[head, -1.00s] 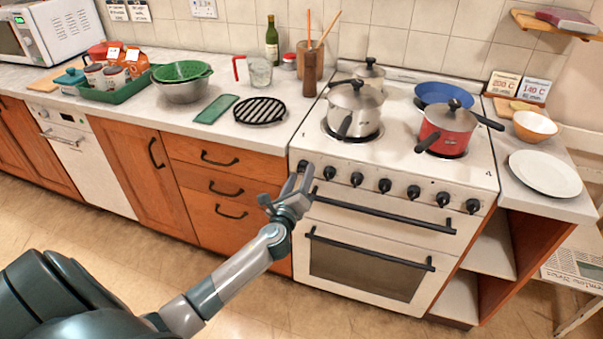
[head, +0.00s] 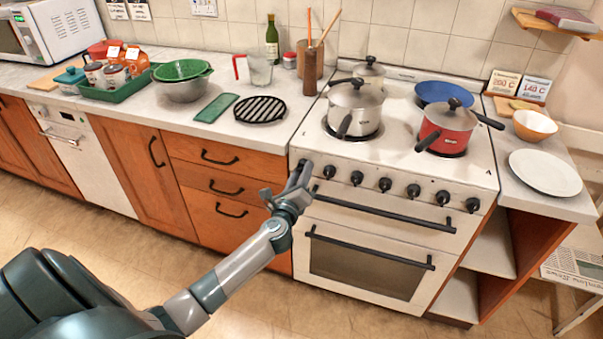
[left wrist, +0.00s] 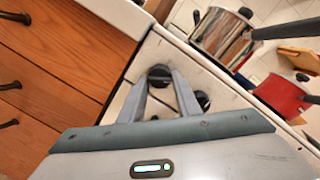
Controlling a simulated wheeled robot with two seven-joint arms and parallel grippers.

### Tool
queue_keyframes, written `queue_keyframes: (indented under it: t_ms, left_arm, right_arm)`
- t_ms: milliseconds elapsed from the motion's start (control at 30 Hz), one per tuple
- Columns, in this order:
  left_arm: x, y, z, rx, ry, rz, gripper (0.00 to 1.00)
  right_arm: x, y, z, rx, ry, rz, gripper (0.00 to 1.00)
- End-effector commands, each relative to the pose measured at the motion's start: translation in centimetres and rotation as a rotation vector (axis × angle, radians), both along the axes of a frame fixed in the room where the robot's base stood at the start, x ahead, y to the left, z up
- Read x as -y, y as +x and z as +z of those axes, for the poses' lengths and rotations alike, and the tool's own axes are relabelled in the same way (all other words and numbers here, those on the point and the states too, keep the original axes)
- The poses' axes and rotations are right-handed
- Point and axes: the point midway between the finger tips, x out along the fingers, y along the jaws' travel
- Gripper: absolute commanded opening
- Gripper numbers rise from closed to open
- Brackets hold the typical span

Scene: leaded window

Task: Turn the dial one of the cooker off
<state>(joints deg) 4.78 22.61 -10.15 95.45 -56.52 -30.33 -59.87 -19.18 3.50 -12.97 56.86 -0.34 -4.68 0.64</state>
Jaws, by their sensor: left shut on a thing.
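The white cooker (head: 322,212) has a row of black dials along its front panel. My left gripper (head: 300,174) is at the leftmost dial (head: 303,164) and is shut on it. In the left wrist view, the same dial (left wrist: 160,72) sits between the tips of my two grey fingers (left wrist: 161,82). Its pointer mark is hidden or too small to read. Another dial (left wrist: 203,100) shows just right of the fingers in that view. My right gripper is not in view.
A long oven handle (head: 385,210) runs below the dials. Wooden drawers (head: 228,185) are on the left. The floor in front is clear.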

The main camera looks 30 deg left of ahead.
Motion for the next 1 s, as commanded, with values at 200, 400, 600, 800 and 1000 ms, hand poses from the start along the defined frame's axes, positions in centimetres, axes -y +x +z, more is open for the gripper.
queue_keyframes:
  t_ms: [200,400,600,800,1000]
  left_arm:
    - [0.0,0.0,0.1,0.017,-0.063,0.0,0.08]
    - [0.1,0.0,0.2,0.045,-0.182,0.001,0.08]
    - [0.1,0.0,0.4,0.085,-0.345,0.001,0.08]
    - [0.1,0.0,0.5,0.129,-0.53,0.001,0.08]
    - [0.0,0.0,0.7,0.173,-0.712,0.001,0.08]
  right_arm:
    - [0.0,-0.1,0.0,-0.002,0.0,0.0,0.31]
    - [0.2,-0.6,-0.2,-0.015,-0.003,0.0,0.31]
    - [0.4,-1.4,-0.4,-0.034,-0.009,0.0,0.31]
    - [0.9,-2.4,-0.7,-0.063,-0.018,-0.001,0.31]
    - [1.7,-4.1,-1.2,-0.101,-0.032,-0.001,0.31]
